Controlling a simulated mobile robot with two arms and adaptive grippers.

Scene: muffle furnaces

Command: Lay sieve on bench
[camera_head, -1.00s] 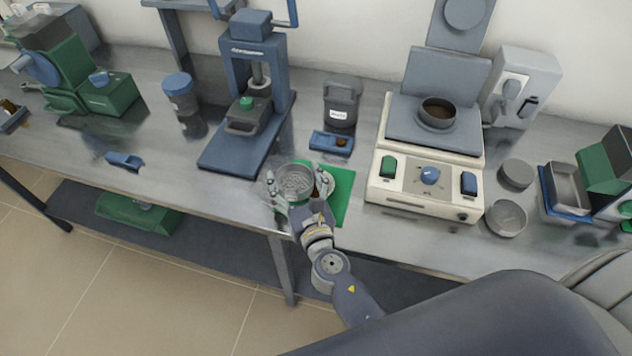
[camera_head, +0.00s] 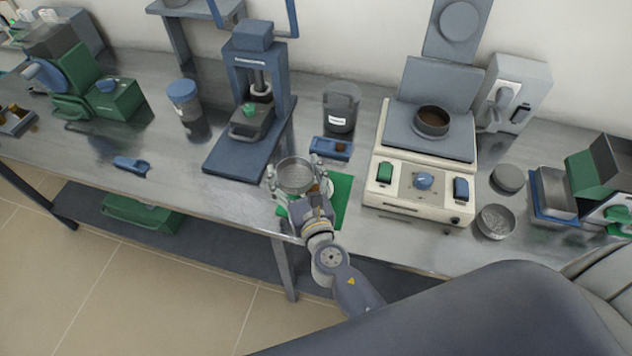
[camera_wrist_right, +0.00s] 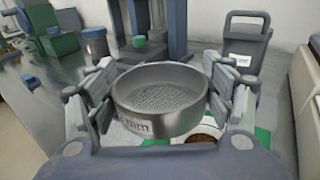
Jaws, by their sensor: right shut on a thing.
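The sieve (camera_head: 295,176) is a round metal ring with a perforated mesh floor. My right gripper (camera_head: 296,184) is shut on it, with a finger on either side of its wall. In the right wrist view the sieve (camera_wrist_right: 160,104) is level between the fingers, with a label on its near wall. It is over the left part of the green mat (camera_head: 342,190) on the steel bench (camera_head: 225,192); I cannot tell exactly how high it is. My left gripper is not in view.
A blue press (camera_head: 250,100) stands behind to the left. A white-fronted heater (camera_head: 420,185) stands to the right. A small blue tray (camera_head: 328,149) and a grey bucket (camera_head: 341,108) are behind the mat. Bare bench lies left of the sieve.

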